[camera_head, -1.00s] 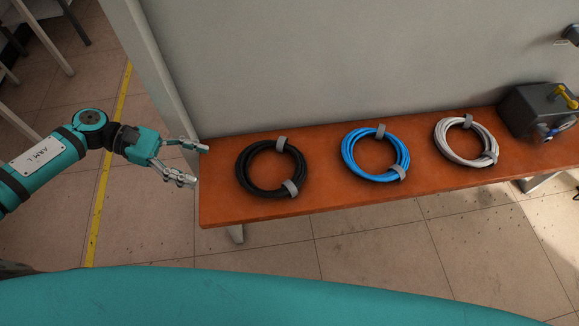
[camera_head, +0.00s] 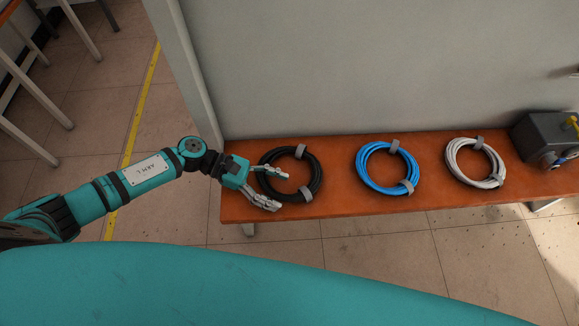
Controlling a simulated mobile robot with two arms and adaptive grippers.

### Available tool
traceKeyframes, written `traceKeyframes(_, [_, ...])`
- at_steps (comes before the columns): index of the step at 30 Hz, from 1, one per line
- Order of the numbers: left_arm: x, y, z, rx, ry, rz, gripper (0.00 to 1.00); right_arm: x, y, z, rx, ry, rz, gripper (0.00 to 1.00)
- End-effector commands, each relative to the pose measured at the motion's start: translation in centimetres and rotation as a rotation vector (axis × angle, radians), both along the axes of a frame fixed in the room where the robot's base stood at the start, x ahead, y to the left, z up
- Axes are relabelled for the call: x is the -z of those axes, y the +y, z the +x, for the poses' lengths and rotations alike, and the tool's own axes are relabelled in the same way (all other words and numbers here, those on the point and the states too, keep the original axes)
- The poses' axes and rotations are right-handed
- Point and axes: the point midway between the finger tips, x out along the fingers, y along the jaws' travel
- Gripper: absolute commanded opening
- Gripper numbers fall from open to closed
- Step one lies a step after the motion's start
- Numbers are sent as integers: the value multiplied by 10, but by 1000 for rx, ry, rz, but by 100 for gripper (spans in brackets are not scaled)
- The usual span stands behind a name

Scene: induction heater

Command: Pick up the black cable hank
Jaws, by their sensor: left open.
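The black cable hank (camera_head: 318,178) is a round coil with two grey ties, lying flat at the left end of the orange-brown bench (camera_head: 340,203). My left gripper (camera_head: 281,190) is open, with its fingers pointing right. It overlaps the left side of the hank in the view and hides part of that side. I cannot tell whether the fingers touch the hank or stay above it. My right gripper is not in view.
A blue cable hank (camera_head: 363,171) and a white cable hank (camera_head: 453,160) lie farther right on the bench. A dark grey box (camera_head: 537,137) stands at the right end. A grey wall panel (camera_head: 370,65) rises behind the bench.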

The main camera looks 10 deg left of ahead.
Motion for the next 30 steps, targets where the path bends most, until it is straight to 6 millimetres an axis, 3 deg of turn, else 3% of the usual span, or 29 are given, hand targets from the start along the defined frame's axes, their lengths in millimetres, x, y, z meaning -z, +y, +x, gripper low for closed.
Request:
traceKeyframes(4, [4,-15,0,-1,-1,-2,66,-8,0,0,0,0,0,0])
traceKeyframes(12, [7,-17,0,-1,-1,0,64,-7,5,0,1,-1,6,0])
traceKeyframes(27, [7,-16,0,-1,-2,1,0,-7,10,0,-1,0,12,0])
traceKeyframes(30, [7,-16,0,-1,-2,1,0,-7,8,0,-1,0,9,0])
